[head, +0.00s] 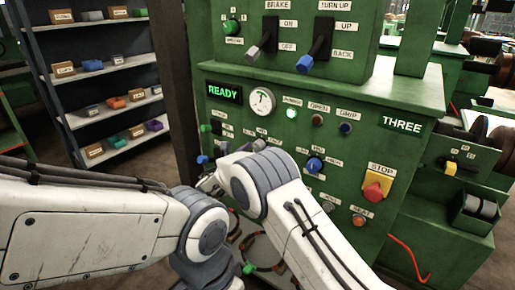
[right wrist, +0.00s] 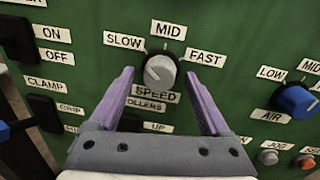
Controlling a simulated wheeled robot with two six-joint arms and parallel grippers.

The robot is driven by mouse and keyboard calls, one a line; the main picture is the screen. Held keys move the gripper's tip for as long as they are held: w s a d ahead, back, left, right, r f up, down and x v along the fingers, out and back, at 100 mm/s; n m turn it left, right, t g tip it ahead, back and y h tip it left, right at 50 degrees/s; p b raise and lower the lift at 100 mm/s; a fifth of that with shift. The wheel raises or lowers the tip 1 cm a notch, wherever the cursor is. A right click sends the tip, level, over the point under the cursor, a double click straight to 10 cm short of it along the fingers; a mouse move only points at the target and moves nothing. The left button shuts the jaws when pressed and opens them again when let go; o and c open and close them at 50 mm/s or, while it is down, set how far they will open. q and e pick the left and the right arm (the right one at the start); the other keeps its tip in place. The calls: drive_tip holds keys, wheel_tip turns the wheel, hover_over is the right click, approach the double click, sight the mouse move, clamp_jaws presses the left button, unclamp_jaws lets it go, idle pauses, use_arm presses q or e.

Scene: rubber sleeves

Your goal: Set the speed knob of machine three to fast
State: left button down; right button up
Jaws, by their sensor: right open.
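Machine three (head: 345,75) is green, with a THREE sign (head: 402,124) and a lit READY display (head: 224,93). Its speed knob (right wrist: 160,72) is a round grey-white knob in the upper middle of the right wrist view. SLOW is at its left, MID above and FAST at its right. Its pointer seems turned up-left, towards SLOW, but is hard to read. My right gripper (right wrist: 158,78) is open, its purple fingers on either side of the knob. I cannot tell whether they touch it. My left gripper is out of view.
A blue AIR knob (right wrist: 295,99) sits right of the speed knob. Dark switches (right wrist: 47,113) are at the left. A red STOP button (head: 373,191) and two large levers (head: 318,46) are on the machine. A shelf (head: 105,105) stands at the left.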

clamp_jaws()
drive_tip(key=shift+f+m+b, duration=0.2)
drive_tip(key=shift+m+b, duration=0.1)
drive_tip(key=shift+b, duration=0.35)
drive_tip(key=m+b, duration=0.2)
drive_tip(key=b, duration=0.2)
drive_tip(key=m+b, duration=0.3)
drive_tip(key=b, duration=0.1)
drive_tip(key=m+b, duration=0.2)
drive_tip(key=b, duration=0.1)
drive_tip(key=shift+a+f+m+h+b, duration=0.1)
drive_tip(key=shift+f+m+h+b, duration=0.2)
drive_tip(key=shift+f+b, duration=0.1)
drive_tip(key=m+b, duration=0.4)
drive_tip(key=b, duration=0.1)
drive_tip(key=m+h+b, duration=0.1)
drive_tip(key=m+b, duration=0.3)
drive_tip(key=b, duration=0.1)
drive_tip(key=shift+w+a+r+m, duration=0.1)
drive_tip(key=shift+a+r+m, duration=0.1)
drive_tip(key=shift+m, duration=0.1)
drive_tip(key=shift+r+m+b, duration=0.1)
drive_tip(key=shift+m+b, duration=1.05)
drive_tip(key=shift+m, duration=0.05)
drive_tip(key=shift+r+m+h+b, duration=0.15)
drive_tip(key=shift+m+h+b, duration=0.15)
drive_tip(key=shift+m+b, duration=0.5)
drive_tip(key=shift+m, duration=0.3)
unclamp_jaws()
drive_tip(key=shift+r, duration=0.1)
